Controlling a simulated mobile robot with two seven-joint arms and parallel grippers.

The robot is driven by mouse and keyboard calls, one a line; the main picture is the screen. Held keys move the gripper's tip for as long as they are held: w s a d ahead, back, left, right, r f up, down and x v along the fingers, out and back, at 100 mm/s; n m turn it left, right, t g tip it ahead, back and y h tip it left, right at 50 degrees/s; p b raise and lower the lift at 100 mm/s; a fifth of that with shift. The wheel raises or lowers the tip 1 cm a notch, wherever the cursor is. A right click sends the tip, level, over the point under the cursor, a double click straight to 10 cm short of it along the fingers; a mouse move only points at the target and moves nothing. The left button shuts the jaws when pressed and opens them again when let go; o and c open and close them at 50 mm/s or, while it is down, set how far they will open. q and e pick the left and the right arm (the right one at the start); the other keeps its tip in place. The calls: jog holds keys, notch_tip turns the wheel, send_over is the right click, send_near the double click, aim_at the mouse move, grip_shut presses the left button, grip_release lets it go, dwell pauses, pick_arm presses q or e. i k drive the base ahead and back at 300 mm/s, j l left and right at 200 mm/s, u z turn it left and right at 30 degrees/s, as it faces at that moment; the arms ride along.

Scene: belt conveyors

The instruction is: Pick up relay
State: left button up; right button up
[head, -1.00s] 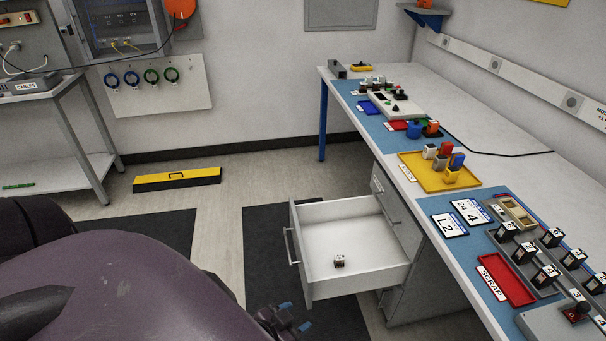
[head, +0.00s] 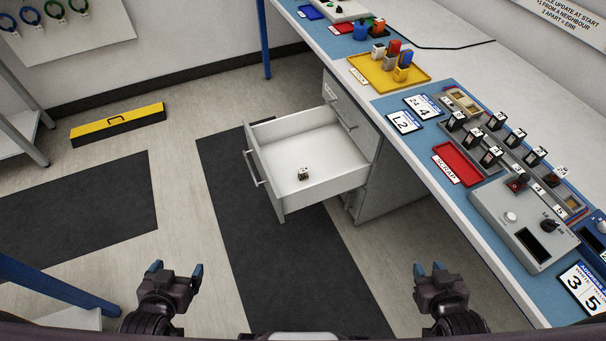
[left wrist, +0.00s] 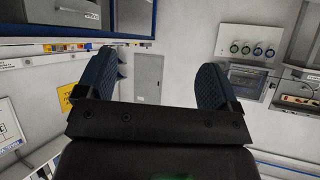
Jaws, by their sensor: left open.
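A small dark block with a white label, which looks like a relay (head: 304,174), lies on the floor of the open white drawer (head: 272,145). Several similar black labelled blocks (head: 491,156) stand in a grey holder on the bench; I cannot tell which one is meant. My left gripper (head: 175,270) is open and empty at the lower left, well short of the drawer. My right gripper (head: 440,270) is open and empty at the lower right, below the bench edge.
The bench (head: 455,235) runs along the right with a red scrap tray (head: 459,162), a yellow tray (head: 420,86) and a grey control box (head: 520,225). The floor before the drawer is clear.

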aim_at(303, 172)
jog(key=i+j+z, duration=0.45)
jog(key=i+j, duration=0.25)
jog(key=j, duration=0.15)
jog(key=i+j+z, duration=0.25)
jog(key=j, duration=0.25)
